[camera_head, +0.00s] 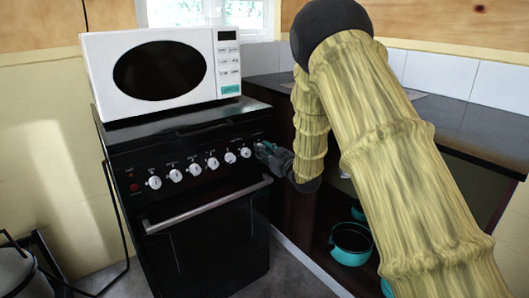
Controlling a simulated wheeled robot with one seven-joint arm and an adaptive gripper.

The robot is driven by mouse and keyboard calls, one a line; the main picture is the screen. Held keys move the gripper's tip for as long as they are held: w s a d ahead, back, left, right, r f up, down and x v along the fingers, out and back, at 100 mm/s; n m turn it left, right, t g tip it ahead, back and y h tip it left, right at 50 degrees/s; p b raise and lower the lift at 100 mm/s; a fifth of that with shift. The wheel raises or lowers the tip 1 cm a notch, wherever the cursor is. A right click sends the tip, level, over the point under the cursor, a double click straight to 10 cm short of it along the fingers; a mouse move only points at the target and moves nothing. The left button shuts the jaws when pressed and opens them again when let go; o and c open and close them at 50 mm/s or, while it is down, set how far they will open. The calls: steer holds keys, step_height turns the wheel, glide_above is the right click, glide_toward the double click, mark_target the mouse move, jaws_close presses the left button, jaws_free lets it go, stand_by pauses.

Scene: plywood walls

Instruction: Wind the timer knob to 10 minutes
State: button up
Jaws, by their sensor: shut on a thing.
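The black stove (205,235) has a front panel with a row of white knobs (195,169) along it. My gripper (262,149) is at the right end of this row, against the panel, just right of the last white knob that shows (246,152). It is shut on the timer knob, which the fingers hide. The knob's pointer and minute marks cannot be read from here. My arm comes in from the right, and its wrist lies beside the stove's front right corner.
A white microwave (215,95) stands on top of the stove. An oven handle bar (208,205) runs below the knobs. A dark counter (470,125) is on the right, with teal pots (351,256) on the shelf below. A grey container (18,270) stands at lower left.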

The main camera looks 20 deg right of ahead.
steer(key=o, duration=1)
steer(key=shift+o, duration=0.2)
steer(key=v, duration=1.2)
